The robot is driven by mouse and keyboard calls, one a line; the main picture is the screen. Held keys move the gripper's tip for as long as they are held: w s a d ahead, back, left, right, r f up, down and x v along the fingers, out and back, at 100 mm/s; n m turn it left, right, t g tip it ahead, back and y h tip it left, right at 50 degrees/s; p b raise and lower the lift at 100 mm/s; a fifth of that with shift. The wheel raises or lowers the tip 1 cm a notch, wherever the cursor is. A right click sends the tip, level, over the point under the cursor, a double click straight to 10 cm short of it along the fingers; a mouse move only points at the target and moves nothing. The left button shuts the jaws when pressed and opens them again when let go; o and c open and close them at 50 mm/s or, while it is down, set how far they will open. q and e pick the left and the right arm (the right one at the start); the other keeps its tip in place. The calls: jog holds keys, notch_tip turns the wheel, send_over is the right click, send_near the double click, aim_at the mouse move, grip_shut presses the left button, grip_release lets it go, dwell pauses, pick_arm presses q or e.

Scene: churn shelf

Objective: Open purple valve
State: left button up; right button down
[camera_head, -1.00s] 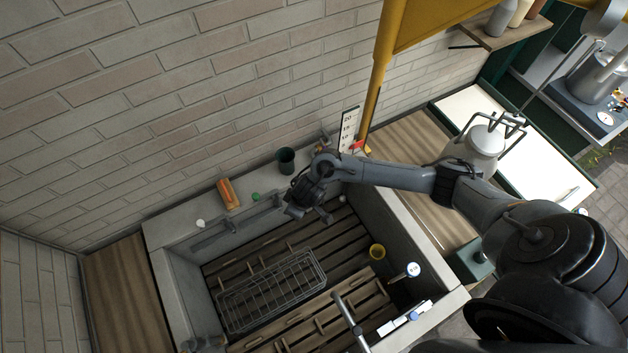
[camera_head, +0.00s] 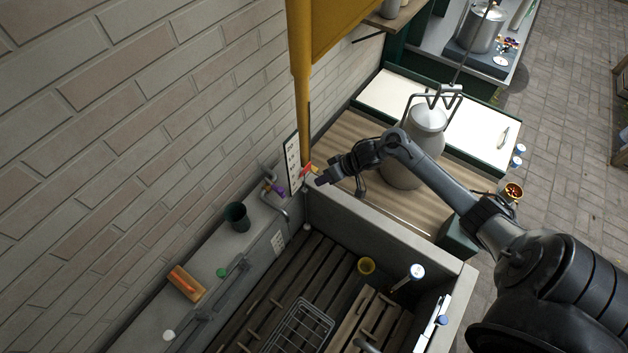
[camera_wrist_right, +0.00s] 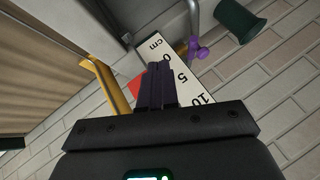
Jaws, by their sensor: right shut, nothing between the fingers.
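The purple valve (camera_head: 278,190) sits on the tap by the brick wall, at the back corner of the stone sink. It also shows in the right wrist view (camera_wrist_right: 199,52), at upper right, beside the measuring board. My right gripper (camera_head: 321,181) is to the right of the valve, near the sink corner, apart from it. In the right wrist view its dark fingers (camera_wrist_right: 160,66) are together with nothing between them, in front of the white measuring board (camera_wrist_right: 182,62). My left gripper is not in view.
A dark green cup (camera_head: 237,216) stands on the ledge left of the tap. A metal churn (camera_head: 412,160) stands on the wooden counter. The sink holds a wire rack (camera_head: 298,328).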

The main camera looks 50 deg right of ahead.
aim_at(274, 188)
jog(key=shift+w+a+f+p, duration=0.15)
jog(key=shift+w+a+f, duration=0.85)
jog(key=shift+a, duration=0.2)
jog(key=shift+w+a+f+p, duration=0.15)
jog(key=shift+w+a+f, duration=0.85)
jog(key=shift+a, duration=0.25)
jog(key=shift+w+a+f+p, duration=0.15)
jog(key=shift+w+a+f, duration=0.8)
jog(key=shift+a, duration=0.25)
